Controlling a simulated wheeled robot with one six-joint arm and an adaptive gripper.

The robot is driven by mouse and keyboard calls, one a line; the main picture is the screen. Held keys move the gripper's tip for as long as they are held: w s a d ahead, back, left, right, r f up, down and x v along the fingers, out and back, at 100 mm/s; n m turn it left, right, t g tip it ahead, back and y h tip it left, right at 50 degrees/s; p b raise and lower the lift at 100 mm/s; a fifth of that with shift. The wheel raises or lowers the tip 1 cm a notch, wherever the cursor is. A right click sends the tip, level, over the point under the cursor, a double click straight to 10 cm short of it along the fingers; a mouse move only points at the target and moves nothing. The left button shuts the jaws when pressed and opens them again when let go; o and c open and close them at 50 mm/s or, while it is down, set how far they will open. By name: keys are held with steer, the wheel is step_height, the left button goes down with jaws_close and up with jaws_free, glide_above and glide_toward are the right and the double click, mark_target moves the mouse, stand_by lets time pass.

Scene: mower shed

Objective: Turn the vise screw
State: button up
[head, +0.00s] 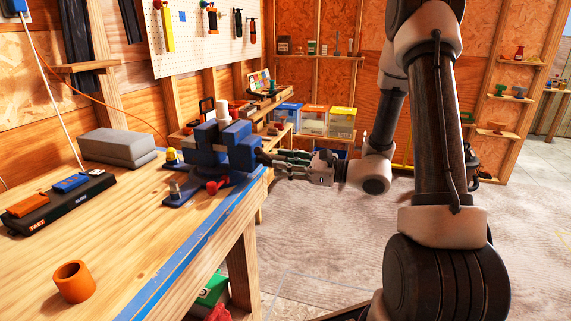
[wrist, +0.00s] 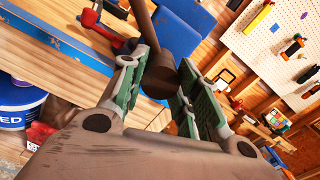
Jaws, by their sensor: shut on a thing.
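The blue vise (head: 240,155) is mounted at the right edge of the workbench, with a white piece (head: 222,111) standing upright at its jaws. In the wrist view the vise's blue body (wrist: 190,25) is at the top. My gripper (head: 268,157) reaches the vise's front from the right. In the wrist view my gripper (wrist: 158,82) has its green-padded fingers on either side of the dark round head of the vise screw (wrist: 160,72), shut on it. A dark bar (wrist: 145,25) runs up from the head. The screw's thread is hidden.
A red-handled clamp part (head: 212,187) sits at the vise base. Open floor (head: 330,235) lies right of the bench.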

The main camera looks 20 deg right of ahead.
steer(key=m, duration=0.5)
steer(key=shift+f+m, duration=0.1)
steer(key=shift+m, duration=0.3)
steer(key=shift+s, duration=0.1)
stand_by(0.3)
